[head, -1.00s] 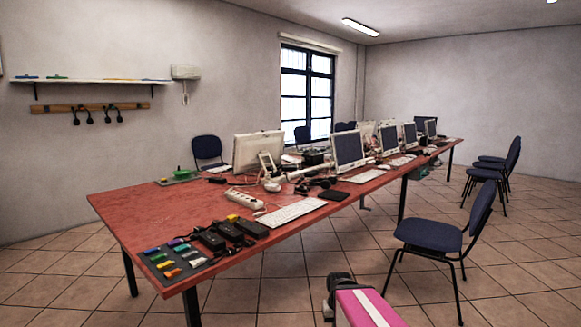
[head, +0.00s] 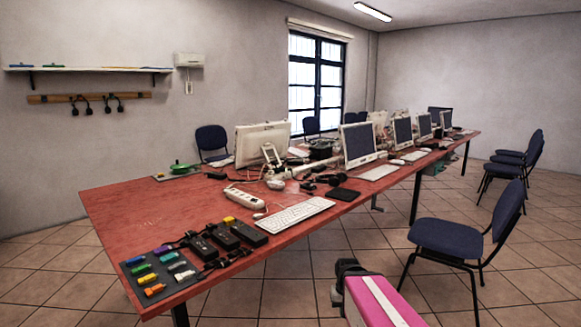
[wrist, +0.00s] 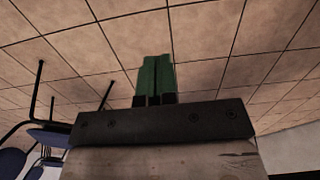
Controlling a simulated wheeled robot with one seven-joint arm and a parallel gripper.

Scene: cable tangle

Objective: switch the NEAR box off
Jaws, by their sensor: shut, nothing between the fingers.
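Several black boxes lie in a row near the near end of the red table: one at the left (head: 203,248), one in the middle (head: 222,235) and one at the right (head: 247,232). I cannot tell which of them is the NEAR box, and their switches are too small to read. Dark cables run among them. A white power strip (head: 244,198) lies just beyond. My gripper (wrist: 154,75) shows in the wrist view with its green fingers together and empty, over floor tiles, away from the table. In the head view, my pink arm is to the right of the table's near end.
A dark mat (head: 133,271) with several coloured pieces lies at the table's (head: 120,208) near corner. A keyboard (head: 295,214) and monitors stand farther along. A blue chair (head: 447,238) stands right of the table. The table's left part is mostly bare.

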